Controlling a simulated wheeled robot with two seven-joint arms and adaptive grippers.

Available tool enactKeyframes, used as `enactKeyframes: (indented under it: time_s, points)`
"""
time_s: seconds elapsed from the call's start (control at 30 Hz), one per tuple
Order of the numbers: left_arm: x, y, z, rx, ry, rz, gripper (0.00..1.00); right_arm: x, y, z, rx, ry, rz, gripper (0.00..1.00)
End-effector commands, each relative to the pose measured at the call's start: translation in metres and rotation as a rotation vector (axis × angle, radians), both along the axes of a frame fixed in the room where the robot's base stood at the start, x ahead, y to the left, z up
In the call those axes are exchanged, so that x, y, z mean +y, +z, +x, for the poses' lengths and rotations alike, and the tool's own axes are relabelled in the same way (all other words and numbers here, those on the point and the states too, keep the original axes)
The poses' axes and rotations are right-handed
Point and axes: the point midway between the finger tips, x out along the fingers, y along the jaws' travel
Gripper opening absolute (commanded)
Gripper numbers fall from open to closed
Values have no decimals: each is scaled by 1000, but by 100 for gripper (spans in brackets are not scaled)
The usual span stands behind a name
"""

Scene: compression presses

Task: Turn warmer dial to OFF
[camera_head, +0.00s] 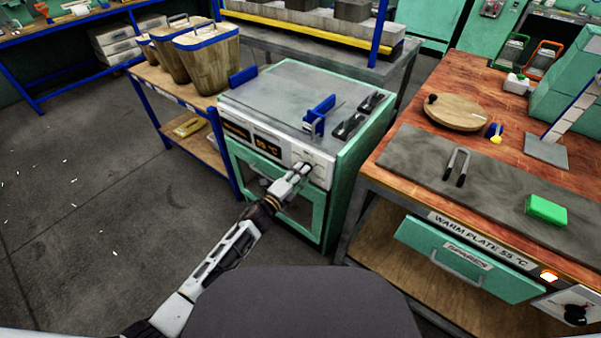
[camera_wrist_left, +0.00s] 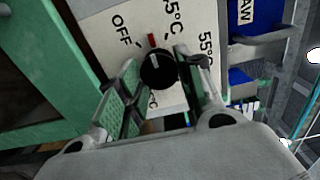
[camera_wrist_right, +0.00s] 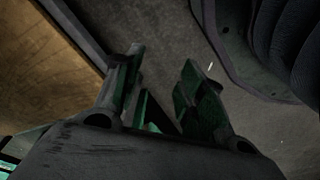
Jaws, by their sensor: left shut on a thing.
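The green and white warmer cabinet (camera_head: 302,205) stands in the middle of the head view, its display (camera_head: 267,146) reading 55 °C. My left gripper (camera_head: 300,173) is at the right part of its front panel. In the left wrist view, the black dial (camera_wrist_left: 157,70) lies between my left fingers, which are shut on it and hide part of its scale. OFF (camera_wrist_left: 122,30) is printed up and left of it, with a red mark (camera_wrist_left: 152,40) above. Temperature labels are on the right. My right gripper (camera_wrist_right: 160,75) is open and empty in its wrist view.
The bench at right has a warm plate label (camera_head: 480,240), a lit orange lamp (camera_head: 547,275) and another black knob (camera_head: 575,314). Tongs (camera_head: 457,165) and a green block (camera_head: 546,209) lie on its grey plate. Baskets (camera_head: 205,60) stand at upper left.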

Motion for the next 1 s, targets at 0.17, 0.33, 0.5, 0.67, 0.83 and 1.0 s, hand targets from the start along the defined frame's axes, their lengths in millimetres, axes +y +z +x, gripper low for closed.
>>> enactKeyframes:
  time_s: [0.17, 0.33, 0.5, 0.67, 0.83, 1.0]
  points:
    - [1, 0, 0, 67, 2, -86, 12, -9, -18, -8, -9, -3, -8, 40]
    - [1, 1, 0, 128, 3, -171, 12, -17, -34, -16, -20, -5, -16, 40]
    - [1, 1, 0, 188, 2, -254, 12, -26, -50, -27, -29, -6, -22, 40]
    - [1, 1, 0, 239, 2, -324, 12, -34, -61, -36, -39, -8, -27, 40]
    - [1, 1, 0, 280, 2, -380, 12, -40, -70, -44, -46, -9, -31, 40]
    - [1, 0, 0, 304, 2, -415, 12, -44, -75, -50, -51, -9, -33, 40]
